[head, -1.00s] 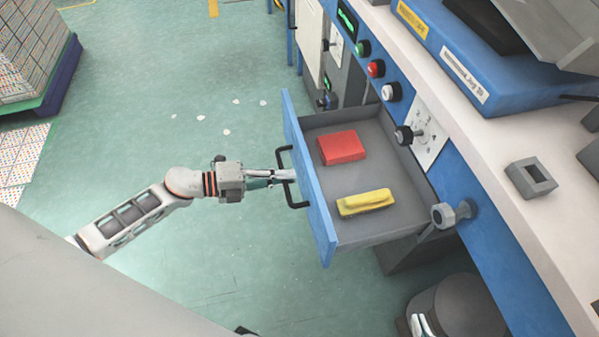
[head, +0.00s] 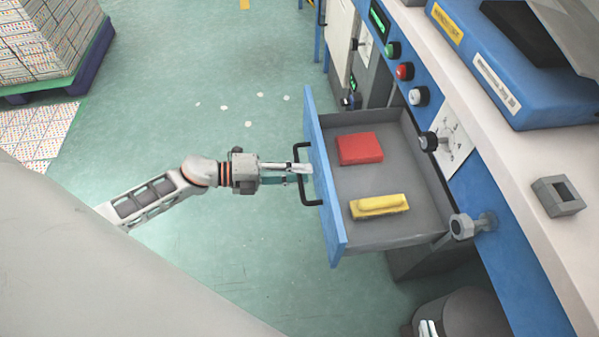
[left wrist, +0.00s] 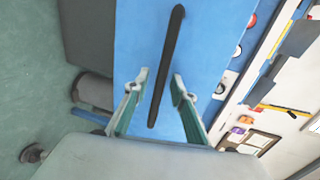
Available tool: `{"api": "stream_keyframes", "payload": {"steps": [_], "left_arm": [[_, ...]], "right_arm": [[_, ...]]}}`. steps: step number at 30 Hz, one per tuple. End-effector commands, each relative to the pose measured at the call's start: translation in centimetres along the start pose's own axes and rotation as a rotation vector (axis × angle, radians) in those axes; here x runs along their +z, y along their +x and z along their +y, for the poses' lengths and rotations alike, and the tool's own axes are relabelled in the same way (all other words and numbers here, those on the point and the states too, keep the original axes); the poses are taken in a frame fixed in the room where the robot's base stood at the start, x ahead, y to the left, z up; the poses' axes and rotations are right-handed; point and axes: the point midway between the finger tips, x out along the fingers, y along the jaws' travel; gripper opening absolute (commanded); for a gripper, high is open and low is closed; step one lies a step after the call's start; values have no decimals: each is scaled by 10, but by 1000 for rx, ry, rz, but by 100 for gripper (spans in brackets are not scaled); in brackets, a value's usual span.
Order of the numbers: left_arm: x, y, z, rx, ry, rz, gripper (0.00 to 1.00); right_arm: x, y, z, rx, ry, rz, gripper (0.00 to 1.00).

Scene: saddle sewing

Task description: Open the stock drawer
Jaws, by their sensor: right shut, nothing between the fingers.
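The stock drawer (head: 393,232) stands pulled out from the blue bench, its blue front (head: 325,180) facing left in the head view. A red block (head: 360,148) and a yellow piece (head: 379,206) lie inside. The dark bar handle (head: 303,199) is on the drawer front; it also shows in the left wrist view (left wrist: 170,55). My left gripper (head: 300,173) is at the handle. In the left wrist view its fingers (left wrist: 160,88) are apart, one on each side of the bar, with gaps visible. My right gripper (head: 428,328) shows only by its pale fingertips at the bottom edge, shut and empty.
Buttons (head: 404,72) and knobs (head: 428,141) line the bench front, and a hex-headed knob (head: 463,226) sticks out near the drawer. A grey square part (head: 559,196) lies on the bench top.

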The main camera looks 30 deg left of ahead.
Motion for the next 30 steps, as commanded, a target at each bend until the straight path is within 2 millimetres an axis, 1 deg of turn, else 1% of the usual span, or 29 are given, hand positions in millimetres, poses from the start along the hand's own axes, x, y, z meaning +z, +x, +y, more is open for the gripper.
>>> {"api": "stream_keyframes", "payload": {"steps": [5,12,18,21,24,30], "left_arm": [[0,-21,2,4,0,1,25],[0,-70,2,5,-1,0,25],[0,-103,1,4,-1,0,25],[0,-112,1,2,-1,0,25],[0,-117,0,1,0,0,25],[0,-119,0,0,0,1,25]], "right_arm": [[2,0,0,-1,-1,-3,0],[2,0,-1,-2,-2,-4,0],[3,-1,-1,-2,-2,-4,0],[3,-1,-1,-2,-2,-5,0],[3,-1,-1,-2,-2,-5,0],[3,-1,-1,-3,-2,-5,0]]}}
